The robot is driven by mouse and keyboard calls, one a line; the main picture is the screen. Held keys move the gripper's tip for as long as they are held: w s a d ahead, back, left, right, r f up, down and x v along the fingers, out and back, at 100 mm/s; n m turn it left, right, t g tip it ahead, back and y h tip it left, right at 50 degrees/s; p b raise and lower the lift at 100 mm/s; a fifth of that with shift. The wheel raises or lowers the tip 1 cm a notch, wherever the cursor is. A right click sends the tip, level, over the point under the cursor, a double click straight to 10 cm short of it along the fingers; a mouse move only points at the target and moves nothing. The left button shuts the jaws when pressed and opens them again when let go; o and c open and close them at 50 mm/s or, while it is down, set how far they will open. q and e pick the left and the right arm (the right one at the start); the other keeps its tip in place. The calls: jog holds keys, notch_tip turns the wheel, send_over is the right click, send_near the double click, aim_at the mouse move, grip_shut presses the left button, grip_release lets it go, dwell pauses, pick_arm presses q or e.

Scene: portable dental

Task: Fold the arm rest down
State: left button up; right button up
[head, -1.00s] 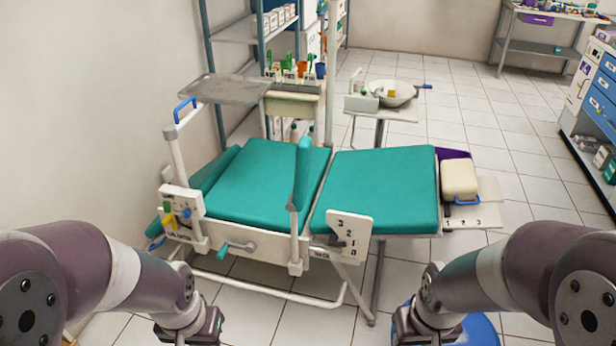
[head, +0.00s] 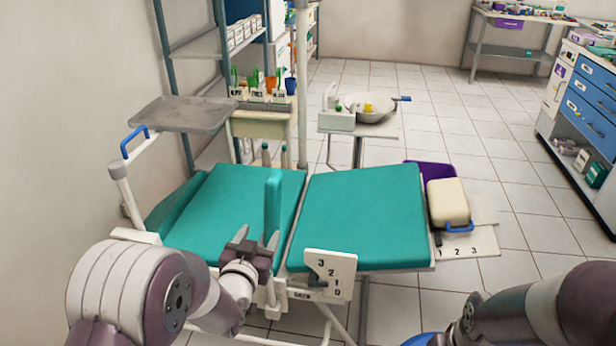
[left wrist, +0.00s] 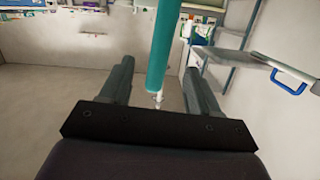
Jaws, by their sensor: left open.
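The arm rest (head: 272,205) is a teal pad standing upright at the near side of the teal dental chair (head: 365,215). My left gripper (head: 257,238) is open just to the left of and below the pad's upper part in the head view. In the left wrist view the arm rest (left wrist: 160,45) shows between the two spread fingers of the left gripper (left wrist: 158,70), apart from both. The lower part of the arm rest's post is partly hidden by my left gripper. My right arm is at the lower right; its gripper is out of view.
A numbered white plate (head: 330,275) is on the chair's near side, right of my left gripper. A grey tray (head: 185,114) stands over the chair's left end. A basin (head: 370,108) is behind the chair. Tiled floor at right is open.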

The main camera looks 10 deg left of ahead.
aim_at(270, 198)
pick_arm(q)
jog(key=shift+t, duration=0.9)
jog(key=w+r, duration=0.1)
jog(key=w, duration=0.3)
jog(key=w+r, duration=0.1)
jog(key=w, duration=0.3)
jog(key=w+r+b, duration=0.1)
jog(key=w, duration=0.3)
jog(key=shift+w+d+r, duration=0.25)
jog(key=shift+d+r, duration=0.05)
grip_shut()
